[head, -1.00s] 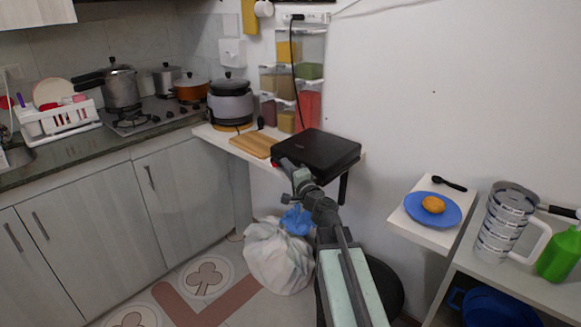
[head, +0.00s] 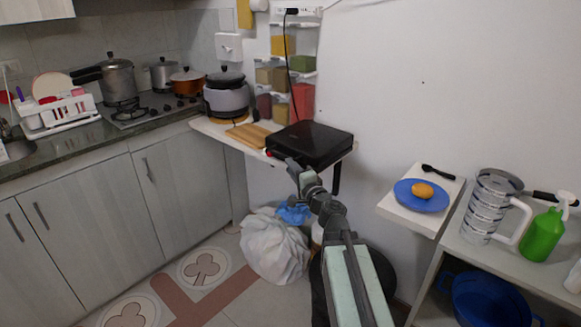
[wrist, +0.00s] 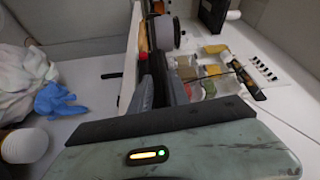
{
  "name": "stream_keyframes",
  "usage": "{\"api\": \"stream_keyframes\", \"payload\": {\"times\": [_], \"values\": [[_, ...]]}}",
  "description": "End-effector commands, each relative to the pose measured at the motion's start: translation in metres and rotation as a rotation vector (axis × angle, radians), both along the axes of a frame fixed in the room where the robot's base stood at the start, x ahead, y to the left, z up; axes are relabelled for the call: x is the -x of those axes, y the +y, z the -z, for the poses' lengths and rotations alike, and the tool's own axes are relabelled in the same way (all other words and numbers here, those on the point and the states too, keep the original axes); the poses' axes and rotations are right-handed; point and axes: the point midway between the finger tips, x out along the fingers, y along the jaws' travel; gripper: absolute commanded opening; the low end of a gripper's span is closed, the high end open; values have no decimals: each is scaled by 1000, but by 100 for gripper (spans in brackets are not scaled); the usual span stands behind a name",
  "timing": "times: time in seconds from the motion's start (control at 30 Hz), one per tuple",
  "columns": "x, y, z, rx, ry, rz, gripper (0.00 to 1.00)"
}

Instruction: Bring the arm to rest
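My arm reaches forward and up from the bottom of the head view. My gripper (head: 286,162) is at the front edge of the black box-like appliance (head: 312,145), which lies on the white wall shelf (head: 218,131). I cannot tell whether it touches the appliance. In the wrist view, my gripper's grey fingers (wrist: 160,90) point away, with something dark between or just beyond them. Whether they hold anything is unclear.
A wooden board (head: 247,136) and a rice cooker (head: 227,97) stand left of the appliance. Spice dispensers (head: 292,72) hang behind it. A white bag (head: 273,246) lies on the floor below.

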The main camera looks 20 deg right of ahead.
Motion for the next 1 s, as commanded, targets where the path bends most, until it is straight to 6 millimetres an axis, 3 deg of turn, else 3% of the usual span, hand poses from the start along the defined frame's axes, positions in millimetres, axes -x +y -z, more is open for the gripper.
{"api": "stream_keyframes", "payload": {"times": [0.23,0.33,0.43,0.57,0.67,0.8,0.9,1.0], "values": [[0,-1,0,0,0,1,22],[-1,10,0,0,0,-14,22],[-3,45,1,9,2,-60,22],[5,106,22,215,36,-191,22],[21,152,51,401,85,-341,22],[61,197,118,697,233,-586,22],[100,197,172,904,408,-743,22],[137,173,214,1068,609,-848,22]]}}
